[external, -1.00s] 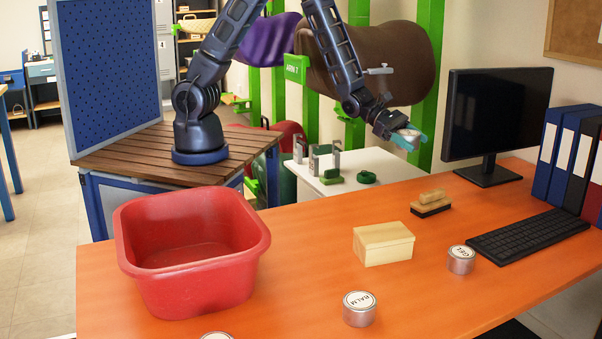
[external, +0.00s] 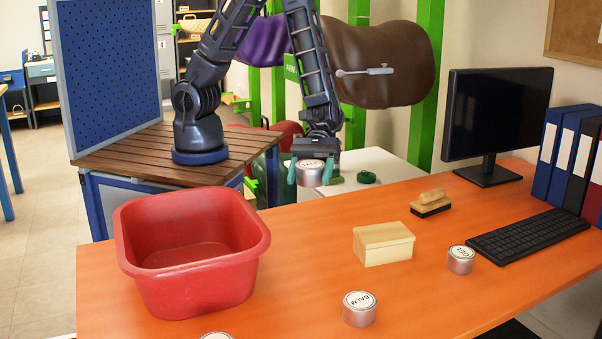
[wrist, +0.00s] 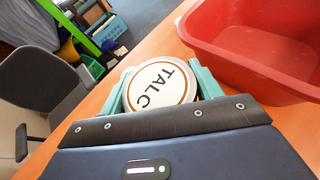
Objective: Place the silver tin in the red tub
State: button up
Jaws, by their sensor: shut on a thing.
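My gripper (external: 311,172) is shut on a silver tin (external: 311,178) with a white lid, held in the air over the far edge of the desk. In the wrist view the tin (wrist: 160,87) sits between the teal fingers and its lid reads TALC. The red tub (external: 190,280) stands on the left of the orange desk, to the left of and nearer the camera than my gripper. Its inside looks empty. In the wrist view the tub (wrist: 255,55) is at the upper right, apart from the tin.
On the orange desk (external: 300,290) are a BALM tin (external: 359,310), a GEL tin (external: 460,260), a wooden box (external: 383,244), a brush (external: 431,204), a keyboard (external: 528,235) and a monitor (external: 497,115). Another tin (external: 216,336) is cut off at the bottom edge. The desk between tub and box is clear.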

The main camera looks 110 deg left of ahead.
aim_at(299, 260)
jog(key=shift+s+d+m+g, duration=0.4)
jog(key=shift+s+d, duration=0.3)
jog(key=shift+s, duration=0.25)
notch_tip(299, 260, down, 20)
jog(key=shift+r, duration=0.1)
jog(key=o, duration=1.1)
jog(key=shift+f, duration=0.2)
jog(key=shift+r, duration=0.1)
